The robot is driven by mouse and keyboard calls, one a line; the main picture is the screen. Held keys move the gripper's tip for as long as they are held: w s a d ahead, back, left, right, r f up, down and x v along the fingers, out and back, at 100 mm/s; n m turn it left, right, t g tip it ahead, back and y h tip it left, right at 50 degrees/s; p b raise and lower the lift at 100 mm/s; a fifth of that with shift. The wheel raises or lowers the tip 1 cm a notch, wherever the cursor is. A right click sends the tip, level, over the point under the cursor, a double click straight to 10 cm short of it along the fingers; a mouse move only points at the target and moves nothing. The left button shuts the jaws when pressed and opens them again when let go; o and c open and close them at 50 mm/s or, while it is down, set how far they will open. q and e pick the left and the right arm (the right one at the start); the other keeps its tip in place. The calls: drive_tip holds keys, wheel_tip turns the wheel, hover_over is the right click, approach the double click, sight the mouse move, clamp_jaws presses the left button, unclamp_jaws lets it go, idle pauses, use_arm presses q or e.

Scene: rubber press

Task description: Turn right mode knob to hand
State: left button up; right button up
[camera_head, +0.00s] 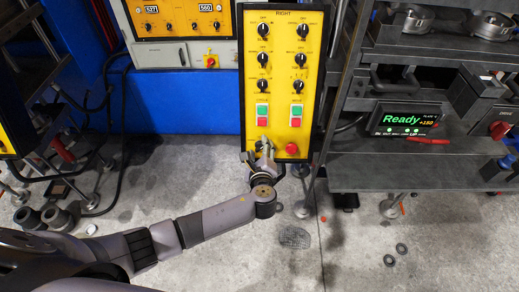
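The yellow control panel labelled RIGHT (283,60) stands upright in the middle of the view. It carries black rotary knobs in two columns, such as the top left knob (263,30) and the top right knob (302,31). The small labels are too blurred to show which one is the mode knob. My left gripper (263,146) is at the panel's lower left, below the left red button and left of a round red button (291,148). It hides the panel surface there. I cannot tell whether its fingers are shut or touch anything. My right gripper is out of view.
Green and red push buttons (297,112) sit mid-panel. Another yellow panel (180,17) is at the upper left. At the right is a dark press frame (420,178) with a display reading Ready (403,119). Loose rings (389,260) lie on the concrete floor.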

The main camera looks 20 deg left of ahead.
use_arm(q)
drive_tip(key=c, duration=0.5)
clamp_jaws()
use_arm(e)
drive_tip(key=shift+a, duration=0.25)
